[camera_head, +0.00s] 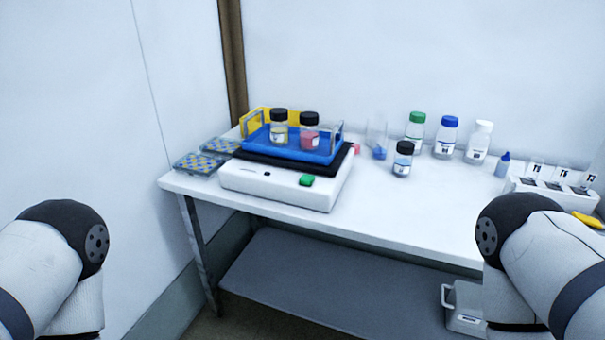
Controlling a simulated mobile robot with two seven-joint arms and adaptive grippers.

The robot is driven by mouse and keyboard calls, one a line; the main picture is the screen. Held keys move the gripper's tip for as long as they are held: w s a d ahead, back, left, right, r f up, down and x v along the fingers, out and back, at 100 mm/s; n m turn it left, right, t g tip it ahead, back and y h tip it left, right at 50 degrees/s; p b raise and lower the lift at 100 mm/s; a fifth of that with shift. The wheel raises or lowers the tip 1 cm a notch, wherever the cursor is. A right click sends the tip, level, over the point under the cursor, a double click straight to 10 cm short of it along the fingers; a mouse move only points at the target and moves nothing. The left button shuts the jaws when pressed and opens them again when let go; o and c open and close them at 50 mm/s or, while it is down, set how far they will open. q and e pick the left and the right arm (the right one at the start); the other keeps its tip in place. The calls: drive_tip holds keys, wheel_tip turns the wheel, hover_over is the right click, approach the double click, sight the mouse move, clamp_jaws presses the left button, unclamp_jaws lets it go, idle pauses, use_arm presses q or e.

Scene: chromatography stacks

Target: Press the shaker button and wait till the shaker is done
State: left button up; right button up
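The shaker (275,188) is a white box with a black platform, standing on the left part of the white table. A green button (307,180) is on its front face, toward the right. A blue tray (293,151) sits on top and holds two black-capped bottles, one with pale yellow contents (279,130) and one with red contents (309,134). Parts of both my arms show at the lower left and lower right. Neither gripper is in view, and nothing touches the shaker or the button.
Blue-and-yellow patterned racks (199,163) lie left of the shaker. Right of it stand several bottles, including a green-capped one (415,133) and a black-capped one (403,160). A white labelled rack (552,194) is at the right. The front table strip (400,215) is clear.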

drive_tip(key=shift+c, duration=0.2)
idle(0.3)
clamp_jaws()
